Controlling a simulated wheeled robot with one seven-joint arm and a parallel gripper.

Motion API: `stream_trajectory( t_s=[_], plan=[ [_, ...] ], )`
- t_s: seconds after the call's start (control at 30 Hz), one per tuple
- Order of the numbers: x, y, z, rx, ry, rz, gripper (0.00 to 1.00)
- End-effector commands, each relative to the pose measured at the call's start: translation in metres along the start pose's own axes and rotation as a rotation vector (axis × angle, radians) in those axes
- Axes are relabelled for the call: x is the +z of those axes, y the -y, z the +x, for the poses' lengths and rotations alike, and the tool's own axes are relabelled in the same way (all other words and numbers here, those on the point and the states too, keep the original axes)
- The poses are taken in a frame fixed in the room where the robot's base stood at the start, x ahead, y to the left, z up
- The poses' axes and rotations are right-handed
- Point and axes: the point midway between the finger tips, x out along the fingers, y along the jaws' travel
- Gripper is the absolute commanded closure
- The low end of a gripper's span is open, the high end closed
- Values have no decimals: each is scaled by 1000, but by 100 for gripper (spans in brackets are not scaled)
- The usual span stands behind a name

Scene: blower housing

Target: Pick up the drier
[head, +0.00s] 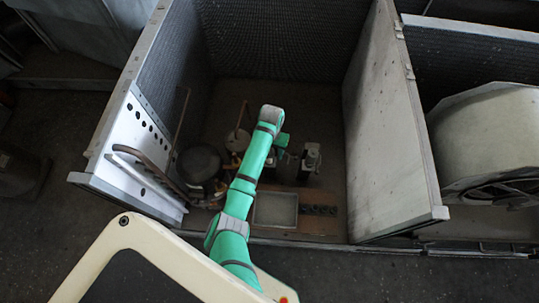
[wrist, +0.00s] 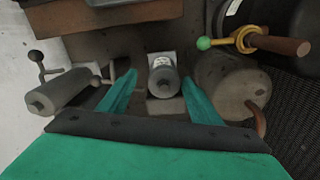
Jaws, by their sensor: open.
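A small grey upright cylinder with a round top (wrist: 163,75), which looks like the drier, stands on a pale base in the wrist view. My gripper (wrist: 158,77) is open, with one green finger on each side of this cylinder and visible gaps between. The cylinder's lower part is hidden from above. In the head view my gripper (head: 282,141) is down inside the open housing, and the cylinder (head: 290,168) shows only dimly beside it.
A larger tank with a copper pipe (wrist: 222,82) is close on the right. A black compressor (head: 199,163), an empty tray (head: 275,210) and the housing's side wall (head: 385,130) bound the space.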

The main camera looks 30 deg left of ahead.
Motion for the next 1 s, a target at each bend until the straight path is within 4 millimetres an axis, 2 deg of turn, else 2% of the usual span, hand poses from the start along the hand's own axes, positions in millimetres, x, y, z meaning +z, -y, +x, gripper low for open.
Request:
stream_trajectory(
  t_s=[0.17,0.5,0.8,0.83,1.0],
  plan=[
    [0,1,10,-1,1,0,42],
    [2,7,52,-2,2,-2,42],
    [2,8,58,0,-1,-3,42],
    [2,8,58,0,-1,-3,44],
    [2,7,58,0,-1,-3,85]
  ],
)
